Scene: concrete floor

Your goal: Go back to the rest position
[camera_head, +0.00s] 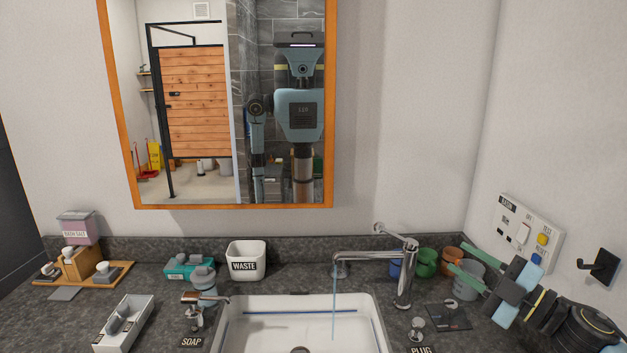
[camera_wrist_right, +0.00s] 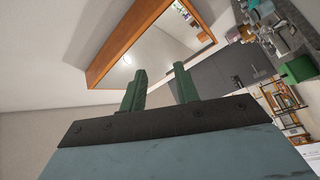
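My right gripper (camera_head: 464,263) comes in from the right side of the head view, above the counter near the cups. Its two green fingers stand apart with nothing between them. The right wrist view also shows the two fingers (camera_wrist_right: 160,90) apart and empty, facing the mirror and wall. My left gripper does not show directly in the head view.
A sink (camera_head: 300,312) sits in the dark counter, with a tap (camera_head: 405,270) running water. Cups (camera_head: 427,262) stand behind my right gripper. A switch panel (camera_head: 527,232) and black hook (camera_head: 600,266) are on the right wall. A waste bin (camera_head: 246,259) stands left of the tap.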

